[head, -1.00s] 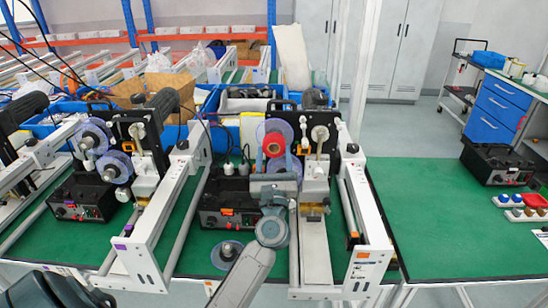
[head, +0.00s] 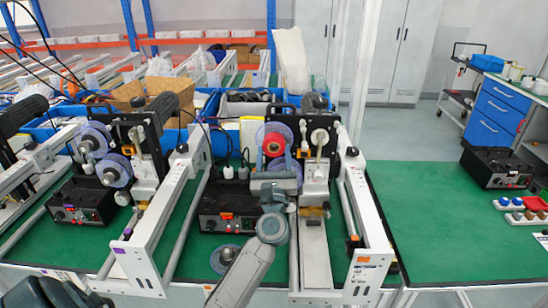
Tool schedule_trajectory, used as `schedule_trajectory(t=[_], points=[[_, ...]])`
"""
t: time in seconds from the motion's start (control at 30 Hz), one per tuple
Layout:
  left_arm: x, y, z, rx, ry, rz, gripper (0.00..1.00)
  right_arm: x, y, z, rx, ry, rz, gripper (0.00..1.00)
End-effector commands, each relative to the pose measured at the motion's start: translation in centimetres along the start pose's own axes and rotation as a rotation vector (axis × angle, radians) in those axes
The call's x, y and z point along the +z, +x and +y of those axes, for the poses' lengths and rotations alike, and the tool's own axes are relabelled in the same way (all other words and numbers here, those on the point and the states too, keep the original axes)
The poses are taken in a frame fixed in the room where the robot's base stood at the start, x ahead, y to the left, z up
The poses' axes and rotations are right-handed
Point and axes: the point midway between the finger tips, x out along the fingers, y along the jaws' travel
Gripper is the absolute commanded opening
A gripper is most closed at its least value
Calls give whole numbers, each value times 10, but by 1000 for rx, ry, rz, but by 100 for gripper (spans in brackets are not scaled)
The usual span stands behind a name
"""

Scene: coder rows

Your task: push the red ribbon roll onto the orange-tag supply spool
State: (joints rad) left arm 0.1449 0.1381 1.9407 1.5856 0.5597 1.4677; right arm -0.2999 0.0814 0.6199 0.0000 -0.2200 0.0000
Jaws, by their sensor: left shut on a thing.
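The red ribbon roll (head: 274,146) is in front of the clear bluish disc of the upper spool (head: 264,131) on the right-hand coder, which bears orange tags (head: 362,259). My left gripper (head: 277,166) is shut on the roll from below, its arm rising from the bottom middle. The roll looks lined up with the spool; I cannot tell whether it is on the spindle, as the roll and gripper hide the hub. My right gripper is not in view.
A purple-tagged coder (head: 128,231) with two clear spools stands to the left. The green bench top at right (head: 420,220) is mostly clear.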

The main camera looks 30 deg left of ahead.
Motion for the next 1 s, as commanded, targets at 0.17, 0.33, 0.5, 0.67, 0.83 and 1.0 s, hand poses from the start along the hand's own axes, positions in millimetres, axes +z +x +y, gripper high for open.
schedule_trajectory(t=[0.17,0.33,0.5,0.67,0.83,1.0], points=[[-2,3,0,0,0,0,33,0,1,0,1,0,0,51],[-4,6,0,0,0,-1,33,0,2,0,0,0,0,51],[-5,10,0,0,0,-1,33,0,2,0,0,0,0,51],[-6,11,0,0,0,-1,33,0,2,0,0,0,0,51],[-6,11,0,0,0,-1,33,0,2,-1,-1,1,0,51],[-6,11,0,0,0,0,79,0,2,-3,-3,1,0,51]])
